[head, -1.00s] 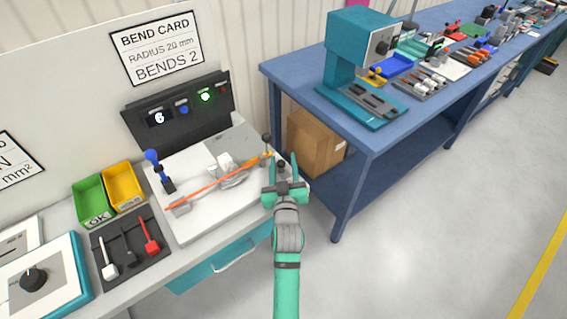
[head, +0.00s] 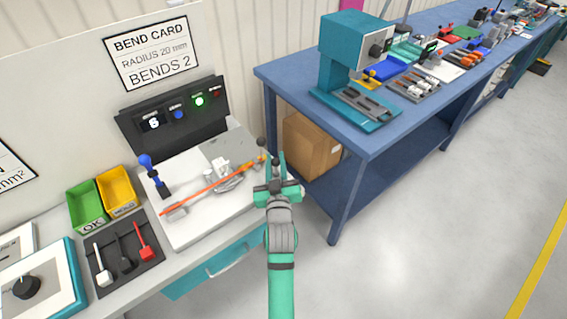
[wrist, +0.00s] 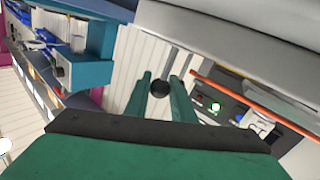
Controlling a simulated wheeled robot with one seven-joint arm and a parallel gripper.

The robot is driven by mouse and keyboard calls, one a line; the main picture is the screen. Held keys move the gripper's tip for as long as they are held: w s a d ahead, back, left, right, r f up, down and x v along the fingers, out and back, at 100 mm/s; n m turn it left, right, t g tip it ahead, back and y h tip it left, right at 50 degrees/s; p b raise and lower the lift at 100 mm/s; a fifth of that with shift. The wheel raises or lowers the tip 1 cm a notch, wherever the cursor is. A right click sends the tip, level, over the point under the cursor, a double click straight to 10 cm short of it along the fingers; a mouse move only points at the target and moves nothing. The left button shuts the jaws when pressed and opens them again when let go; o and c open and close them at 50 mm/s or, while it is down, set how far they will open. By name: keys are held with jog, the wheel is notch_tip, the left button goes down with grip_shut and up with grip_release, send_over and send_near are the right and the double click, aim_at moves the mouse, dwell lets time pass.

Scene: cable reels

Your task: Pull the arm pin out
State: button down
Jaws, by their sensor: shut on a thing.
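The arm pin's dark round knob (wrist: 160,88) sits between the two green fingers of my gripper (wrist: 161,98) in the wrist view. In the head view my gripper (head: 276,172) is at the right edge of the white bending plate (head: 205,229), its fingers closed around the knob. The pin's shaft is hidden, so I cannot tell how deep it sits. A second dark ball knob on a post (head: 262,143) stands just behind and left of my gripper. An orange rod (head: 212,187) runs across the bender's grey centre part (head: 224,180) toward that post.
A blue-handled lever (head: 146,161) stands at the plate's left. Green and yellow bins (head: 87,207) and a dark tool tray (head: 103,262) lie further left. The control box (head: 175,120) is behind. A blue table (head: 370,145) and a cardboard box (head: 309,147) are to the right.

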jog(key=shift+r, duration=0.35)
jog(key=c, duration=1.5)
grip_release()
jog(key=shift+s+f, duration=0.1)
jog(key=shift+s, duration=0.05)
jog(key=shift+s, duration=0.25)
jog(key=s, duration=0.6)
jog(key=s+d, duration=0.1)
jog(key=s, duration=0.2)
jog(key=shift+s, duration=0.55)
